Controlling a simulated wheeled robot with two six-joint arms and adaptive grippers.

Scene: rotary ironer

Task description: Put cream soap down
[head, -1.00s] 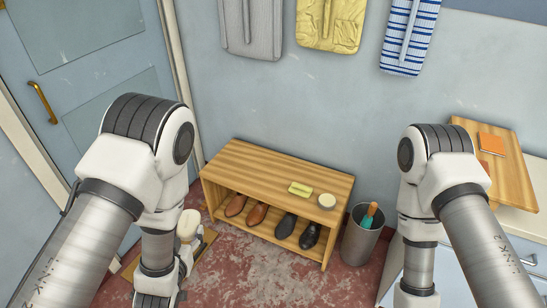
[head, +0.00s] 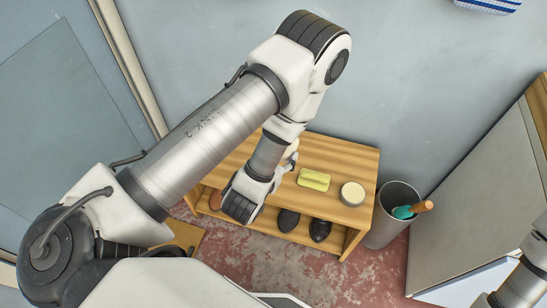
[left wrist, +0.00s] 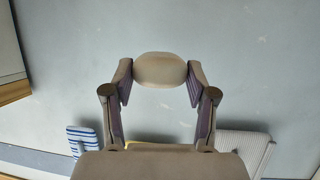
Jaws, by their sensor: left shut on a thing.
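The cream soap (left wrist: 160,69) is a smooth, rounded block held between the two fingertips of my left gripper (left wrist: 160,78) in the left wrist view. In the head view my left gripper (head: 284,170) is beside the wooden shoe bench top, and my wrist partly hides it. Only a small part of the cream soap (head: 292,152) shows there. I cannot tell how far it is from the bench surface. The wooden bench (head: 345,158) stands against the wall. My right gripper is out of view.
A yellow-green block (head: 314,180) and a round pale tin (head: 352,194) sit on the bench top. Dark shoes (head: 288,220) stand on its lower shelf. A grey bin (head: 392,228) holding an orange-handled tool (head: 415,209) stands to the right. A pale cabinet (head: 470,190) is farther right.

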